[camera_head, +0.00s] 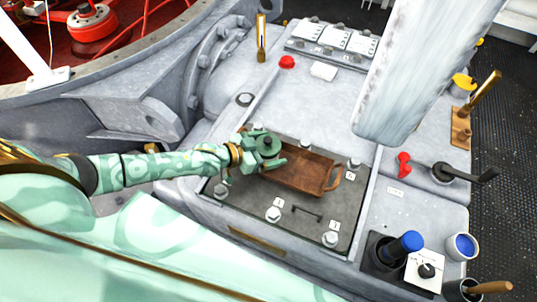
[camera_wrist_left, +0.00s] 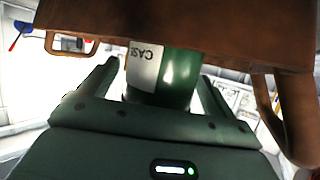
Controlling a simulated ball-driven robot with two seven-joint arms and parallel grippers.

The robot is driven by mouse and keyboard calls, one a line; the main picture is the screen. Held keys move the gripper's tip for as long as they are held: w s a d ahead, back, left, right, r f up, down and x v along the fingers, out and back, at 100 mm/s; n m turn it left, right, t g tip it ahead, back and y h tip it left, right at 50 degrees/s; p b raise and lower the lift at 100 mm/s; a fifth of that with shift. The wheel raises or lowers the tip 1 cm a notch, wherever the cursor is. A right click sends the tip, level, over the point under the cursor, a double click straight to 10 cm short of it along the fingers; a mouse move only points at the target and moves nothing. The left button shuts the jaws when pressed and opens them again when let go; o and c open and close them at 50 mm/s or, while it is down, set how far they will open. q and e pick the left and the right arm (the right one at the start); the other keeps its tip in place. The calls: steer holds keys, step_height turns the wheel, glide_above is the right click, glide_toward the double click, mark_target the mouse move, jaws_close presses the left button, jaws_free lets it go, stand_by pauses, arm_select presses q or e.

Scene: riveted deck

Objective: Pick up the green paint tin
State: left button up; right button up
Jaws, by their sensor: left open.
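The green paint tin (camera_head: 267,142) stands at the left end of a brown wooden tray (camera_head: 300,185). In the left wrist view the tin (camera_wrist_left: 180,78) shows a white label with dark letters, and the brown tray (camera_wrist_left: 230,35) lies across the top. My left gripper (camera_head: 274,151) is at the tin with its fingers apart. In the left wrist view the fingers of the left gripper (camera_wrist_left: 160,88) lie on either side of the tin. I cannot tell whether they touch it. My right gripper is not in view.
The tray lies on a dark bolted plate (camera_head: 305,230) with a handle. A red knob (camera_head: 287,62) and a brass post (camera_head: 261,38) stand behind. A blue-topped handle (camera_head: 405,246) and a blue-filled cup (camera_head: 461,246) are at the right. A large pale shape (camera_head: 420,65) hangs over the back right.

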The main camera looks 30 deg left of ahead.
arm_select(q)
steer(key=shift+s, duration=0.1)
steer(key=shift+r, duration=0.1)
steer(key=c, duration=1.5)
